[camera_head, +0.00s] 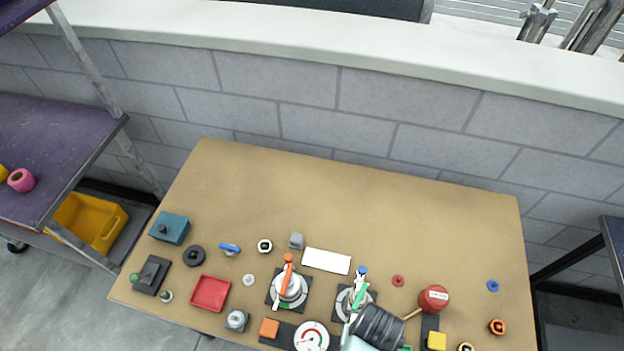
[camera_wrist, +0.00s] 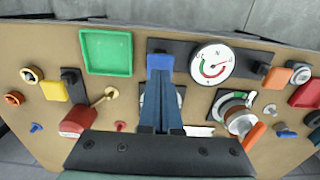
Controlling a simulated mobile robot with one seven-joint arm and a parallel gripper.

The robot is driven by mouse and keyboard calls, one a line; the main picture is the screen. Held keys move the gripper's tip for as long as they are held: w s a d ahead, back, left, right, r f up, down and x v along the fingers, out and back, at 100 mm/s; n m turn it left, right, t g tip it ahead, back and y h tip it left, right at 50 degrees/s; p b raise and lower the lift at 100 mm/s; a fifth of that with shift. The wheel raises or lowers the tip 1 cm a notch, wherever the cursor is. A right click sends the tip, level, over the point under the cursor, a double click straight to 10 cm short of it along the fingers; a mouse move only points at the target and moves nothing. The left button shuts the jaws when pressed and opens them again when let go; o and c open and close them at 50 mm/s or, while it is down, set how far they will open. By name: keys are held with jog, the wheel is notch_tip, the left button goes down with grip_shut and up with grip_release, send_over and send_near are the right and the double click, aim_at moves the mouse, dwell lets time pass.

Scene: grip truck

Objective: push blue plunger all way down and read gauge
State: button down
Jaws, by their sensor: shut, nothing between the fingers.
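In the wrist view, a blue block (camera_wrist: 160,62), likely the plunger's top, sits at the left end of a dark plate. My gripper (camera_wrist: 160,75) is shut and empty, with its fingertips over or just at this block; contact cannot be told. The round white gauge (camera_wrist: 212,63) stands on the same plate to the right, with green and red arcs; its needle reading is too small to tell. The gauge also shows at the bottom edge of the head view (camera_head: 311,337). There my wrist hides the block, and my fingertips are not visible.
Close by stand a dial with an orange lever (camera_head: 289,285), a dial with a green lever (camera_head: 357,296), a red cylinder (camera_head: 433,298) and an orange block (camera_head: 268,327). A green tray (camera_wrist: 107,52) lies left of the blue block. The table's back (camera_head: 330,190) is clear.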

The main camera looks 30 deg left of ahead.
dwell(0.4)
jog(key=shift+f+b, duration=1.2)
jog(key=shift+f, duration=0.85)
jog(key=shift+r+p, duration=2.05)
jog(key=shift+p, duration=0.25)
notch_tip(320, 180, up, 5)
jog(key=p, duration=0.5)
jog(key=shift+r, duration=0.1)
